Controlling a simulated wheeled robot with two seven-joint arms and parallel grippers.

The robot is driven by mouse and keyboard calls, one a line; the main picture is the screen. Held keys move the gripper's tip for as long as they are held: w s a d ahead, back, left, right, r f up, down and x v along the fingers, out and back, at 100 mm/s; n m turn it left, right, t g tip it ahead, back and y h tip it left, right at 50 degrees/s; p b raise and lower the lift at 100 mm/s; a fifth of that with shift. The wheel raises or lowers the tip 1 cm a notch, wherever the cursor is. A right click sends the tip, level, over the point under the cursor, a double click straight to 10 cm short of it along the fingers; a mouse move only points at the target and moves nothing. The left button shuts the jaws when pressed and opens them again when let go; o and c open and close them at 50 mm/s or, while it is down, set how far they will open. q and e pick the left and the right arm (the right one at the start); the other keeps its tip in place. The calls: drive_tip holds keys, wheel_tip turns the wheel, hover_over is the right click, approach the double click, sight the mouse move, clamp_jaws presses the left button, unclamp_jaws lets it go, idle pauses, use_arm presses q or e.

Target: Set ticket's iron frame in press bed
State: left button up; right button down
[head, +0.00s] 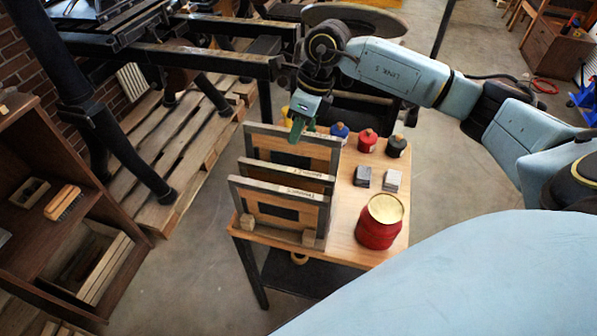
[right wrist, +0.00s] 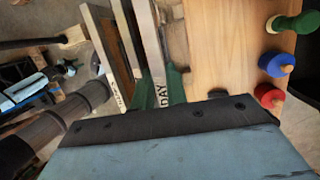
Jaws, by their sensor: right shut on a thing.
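Three iron frames with wood filling stand upright in a rack on a small wooden table (head: 345,240). They are the back frame (head: 262,131), the middle frame (head: 255,167) and the front frame (head: 247,187). My right gripper (head: 299,130) is shut on the top edge of the back frame, towards its right end. In the right wrist view, its green fingers (right wrist: 157,88) lie on both sides of a frame whose label shows "DAY" (right wrist: 162,95). I cannot read which frame is ticket's. A dark press (head: 190,45) stands at the upper left. My left gripper is out of view.
A red tin (head: 378,222), two grey blocks (head: 377,179) and several small coloured pots (head: 367,140) share the table. A wooden pallet (head: 165,150) lies under the press. A brown shelf (head: 50,200) with a brush stands at the left. Open floor lies between shelf and table.

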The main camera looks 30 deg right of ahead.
drive_tip(key=shift+r+p, duration=1.45)
drive_tip(key=shift+r, duration=1)
drive_tip(key=c, duration=1.9)
unclamp_jaws()
drive_tip(key=shift+c, duration=0.2)
clamp_jaws()
